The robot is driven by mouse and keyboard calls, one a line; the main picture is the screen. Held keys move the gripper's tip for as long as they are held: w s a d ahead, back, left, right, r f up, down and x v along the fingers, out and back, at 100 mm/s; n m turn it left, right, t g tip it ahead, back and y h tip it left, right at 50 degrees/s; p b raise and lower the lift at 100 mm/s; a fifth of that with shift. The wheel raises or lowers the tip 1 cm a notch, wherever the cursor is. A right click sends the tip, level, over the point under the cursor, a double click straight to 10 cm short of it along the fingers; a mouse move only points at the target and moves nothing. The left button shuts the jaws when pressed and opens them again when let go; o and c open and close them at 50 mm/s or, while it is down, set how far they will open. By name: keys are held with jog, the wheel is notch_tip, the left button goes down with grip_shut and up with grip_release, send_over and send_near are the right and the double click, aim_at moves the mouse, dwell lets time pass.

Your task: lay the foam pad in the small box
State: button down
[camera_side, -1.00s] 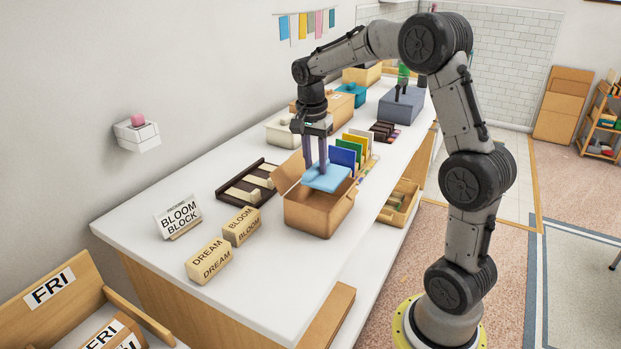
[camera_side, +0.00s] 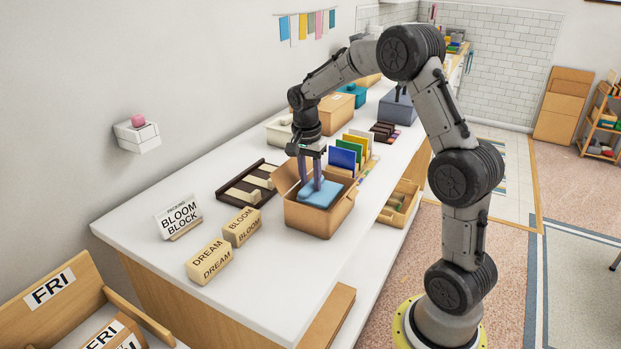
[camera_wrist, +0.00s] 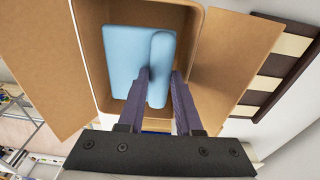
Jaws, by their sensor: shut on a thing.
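The foam pad (camera_side: 319,194) is light blue, with a raised ridge along it. It is inside the small cardboard box (camera_side: 322,220), below the rim line, and looks roughly level. The box stands open on the white table with flaps out. My gripper (camera_side: 311,180) reaches down into the box and is shut on the pad's ridge. In the wrist view the purple fingers (camera_wrist: 161,88) pinch the ridge of the pad (camera_wrist: 126,60), and the box's inner wall (camera_wrist: 92,30) surrounds it. I cannot tell whether the pad touches the box floor.
Coloured upright sheets (camera_side: 345,154) stand just behind the box. A dark tray with pale blocks (camera_side: 246,184) lies to its left. Two lettered blocks (camera_side: 241,227) and a sign (camera_side: 179,216) are at the front left. An open wooden drawer (camera_side: 399,202) is at the right.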

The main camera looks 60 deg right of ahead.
aim_at(308, 185)
jog(key=shift+f, duration=0.45)
jog(key=c, duration=0.9)
grip_release()
jog(key=shift+o, duration=0.2)
notch_tip(308, 185, up, 13)
jog(key=a, duration=0.1)
jog(key=s+a+r+n+t, duration=0.1)
jog(key=s+a+r+n, duration=0.25)
jog(key=a, duration=0.25)
jog(key=s+a+f+n+t, duration=0.2)
jog(key=s+a+n, duration=0.4)
jog(key=s, duration=0.3)
jog(key=s+a+f+n+t+y, duration=0.1)
jog(key=s+a+f+n+t, duration=0.1)
jog(key=s+a+n, duration=0.4)
jog(key=s+f+n, duration=0.1)
jog(key=s+n, duration=0.1)
jog(key=s, duration=0.1)
jog(key=shift+s+a+t, duration=0.25)
jog(key=shift+a+t, duration=0.05)
jog(key=shift+t, duration=0.1)
jog(key=shift+f, duration=0.1)
